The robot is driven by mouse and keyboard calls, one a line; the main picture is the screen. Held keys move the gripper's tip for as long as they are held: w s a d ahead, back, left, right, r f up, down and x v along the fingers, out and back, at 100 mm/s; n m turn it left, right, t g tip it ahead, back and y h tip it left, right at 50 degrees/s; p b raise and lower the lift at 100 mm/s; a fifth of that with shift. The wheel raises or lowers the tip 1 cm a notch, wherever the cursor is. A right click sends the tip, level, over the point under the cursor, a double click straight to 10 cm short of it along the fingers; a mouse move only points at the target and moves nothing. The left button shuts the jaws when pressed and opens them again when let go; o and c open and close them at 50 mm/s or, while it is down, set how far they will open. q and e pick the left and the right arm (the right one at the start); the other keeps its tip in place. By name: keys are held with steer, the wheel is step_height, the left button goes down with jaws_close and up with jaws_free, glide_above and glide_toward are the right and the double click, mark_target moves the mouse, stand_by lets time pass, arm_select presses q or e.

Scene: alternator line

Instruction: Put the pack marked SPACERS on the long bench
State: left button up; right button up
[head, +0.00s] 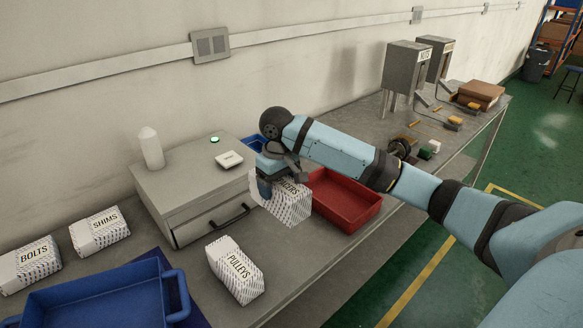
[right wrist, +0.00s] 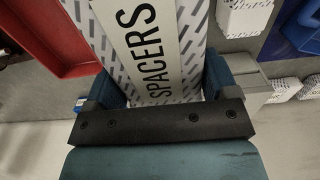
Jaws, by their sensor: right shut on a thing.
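The pack marked SPACERS (head: 287,205) is white with a dashed pattern. My right gripper (head: 274,176) is shut on it from above. In the right wrist view the pack (right wrist: 150,50) sits between the two fingers, with its label readable. In the head view it is in front of the grey drawer cabinet and just left of the red tray. I cannot tell whether its underside touches the long bench (head: 290,252). My left gripper is not in view.
A red tray (head: 347,218) is right of the pack. The grey cabinet (head: 190,183) stands behind left. Packs PULLEYS (head: 236,272), SHIMS (head: 99,232) and BOLTS (head: 31,264) and a blue tray (head: 105,298) are to the left. Bare bench lies between PULLEYS and the red tray.

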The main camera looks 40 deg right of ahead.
step_height(320, 180, down, 17)
steer(key=shift+w+r+p, duration=0.1)
steer(key=shift+p, duration=0.35)
stand_by(0.3)
steer(key=o, duration=0.7)
steer(key=shift+o, duration=1.1)
step_height(320, 180, up, 12)
steer(key=shift+b, duration=0.35)
